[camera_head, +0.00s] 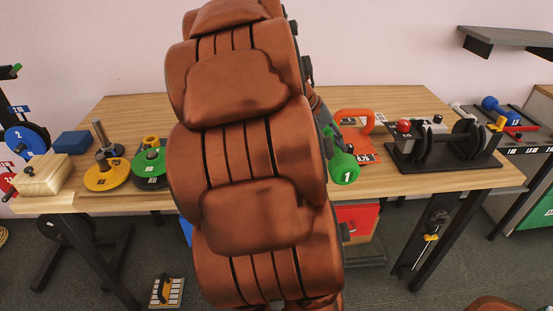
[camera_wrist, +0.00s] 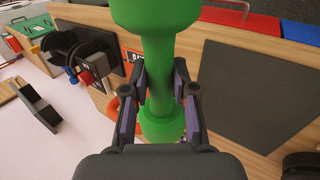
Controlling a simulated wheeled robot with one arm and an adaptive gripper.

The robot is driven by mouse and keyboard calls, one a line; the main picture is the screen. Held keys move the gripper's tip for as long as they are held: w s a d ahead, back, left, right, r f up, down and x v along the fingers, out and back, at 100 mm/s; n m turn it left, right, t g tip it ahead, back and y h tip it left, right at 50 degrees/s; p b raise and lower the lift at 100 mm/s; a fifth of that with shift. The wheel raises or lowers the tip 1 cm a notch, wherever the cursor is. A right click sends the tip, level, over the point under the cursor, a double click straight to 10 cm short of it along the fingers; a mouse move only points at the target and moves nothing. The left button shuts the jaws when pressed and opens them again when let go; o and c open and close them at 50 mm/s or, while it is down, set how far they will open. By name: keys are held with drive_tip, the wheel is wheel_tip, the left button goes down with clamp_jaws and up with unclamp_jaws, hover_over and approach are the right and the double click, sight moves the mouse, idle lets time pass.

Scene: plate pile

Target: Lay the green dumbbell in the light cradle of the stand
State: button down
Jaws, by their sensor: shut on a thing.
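The green dumbbell (camera_head: 345,168) is marked 1 and shows above the table, just right of my arm in the head view. In the wrist view the dumbbell (camera_wrist: 160,80) stands lengthwise between the fingers of my gripper (camera_wrist: 159,88), which are shut around its handle. One round head is at the top of that view and the other near the palm. In the head view my gripper is mostly hidden behind my arm. A dark stand (camera_head: 518,138) at the right holds a blue dumbbell (camera_head: 490,103) and a red piece. I cannot make out which cradle is the light one.
Yellow (camera_head: 106,175) and green (camera_head: 149,168) weight plates and a wooden block (camera_head: 45,176) are at left. A dark shelf (camera_head: 508,37) juts from the wall.

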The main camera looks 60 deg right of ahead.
drive_tip(key=f, duration=0.3)
drive_tip(key=f+b, duration=0.1)
drive_tip(key=f, duration=0.1)
drive_tip(key=shift+s+d+f, duration=0.15)
drive_tip(key=shift+s+f, duration=0.15)
drive_tip(key=shift+s, duration=0.1)
drive_tip(key=w+d, duration=0.2)
drive_tip(key=w, duration=0.3)
drive_tip(key=w+d+f+p, duration=0.1)
drive_tip(key=w, duration=0.4)
drive_tip(key=w+d+p, duration=0.1)
drive_tip(key=w+d, duration=0.1)
drive_tip(key=w, duration=0.2)
drive_tip(key=shift+w+d+f, duration=0.3)
drive_tip(key=shift+w+d, duration=0.05)
drive_tip(key=shift+w, duration=0.05)
drive_tip(key=shift+f+p, duration=0.4)
drive_tip(key=shift+f, duration=1.35)
drive_tip(key=shift+f, duration=0.15)
drive_tip(key=c, duration=0.9)
unclamp_jaws()
drive_tip(key=b+v, duration=0.1)
drive_tip(key=v, duration=1.1)
drive_tip(key=shift+w, duration=0.15)
